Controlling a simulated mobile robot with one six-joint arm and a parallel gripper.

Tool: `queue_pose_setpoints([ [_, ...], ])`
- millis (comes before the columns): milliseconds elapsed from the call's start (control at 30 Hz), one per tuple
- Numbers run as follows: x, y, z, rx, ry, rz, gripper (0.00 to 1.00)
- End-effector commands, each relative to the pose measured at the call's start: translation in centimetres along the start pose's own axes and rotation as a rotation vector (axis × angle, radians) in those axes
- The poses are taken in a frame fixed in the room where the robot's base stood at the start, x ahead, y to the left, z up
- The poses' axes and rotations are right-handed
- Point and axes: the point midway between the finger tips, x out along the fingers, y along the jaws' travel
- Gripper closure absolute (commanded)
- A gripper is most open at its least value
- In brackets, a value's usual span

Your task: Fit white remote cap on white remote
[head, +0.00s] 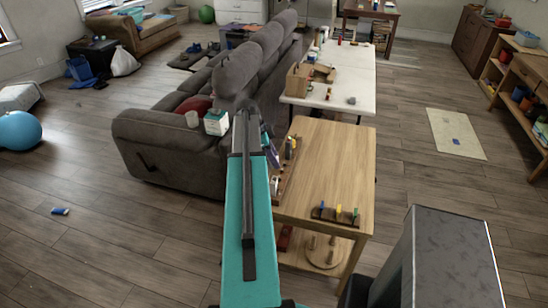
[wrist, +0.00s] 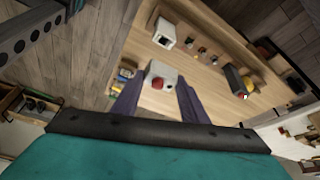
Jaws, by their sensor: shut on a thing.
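My gripper (wrist: 158,82) has its purple fingers closed around a small white piece (wrist: 166,71), which looks to be the white remote cap. A red round spot shows on its near side. Another white block (wrist: 165,33) with a dark opening lies on the wooden table beyond the fingers; it may be the white remote, but I cannot be sure. In the head view my gripper (head: 264,140) is over the left edge of the table, mostly hidden behind my teal arm, and the held piece cannot be made out.
The wooden table (head: 335,150) holds a rack (head: 336,215) of coloured pieces at its front and another dark rack (head: 287,165) along its left side. A grey sofa (head: 180,145) stands to the left, with a white box (head: 216,122) on its arm. The tabletop's middle is clear.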

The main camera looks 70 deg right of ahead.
Motion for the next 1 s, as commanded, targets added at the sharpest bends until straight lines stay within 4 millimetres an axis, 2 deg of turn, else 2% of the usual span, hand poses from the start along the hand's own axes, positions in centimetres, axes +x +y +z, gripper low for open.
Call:
queue_pose_setpoints([
  [367,0.1,-0.1,0.2,0.028,0.002,0.014,0.78],
  [1000,3.7,0.0,1.7,0.029,0.002,0.016,0.78],
])
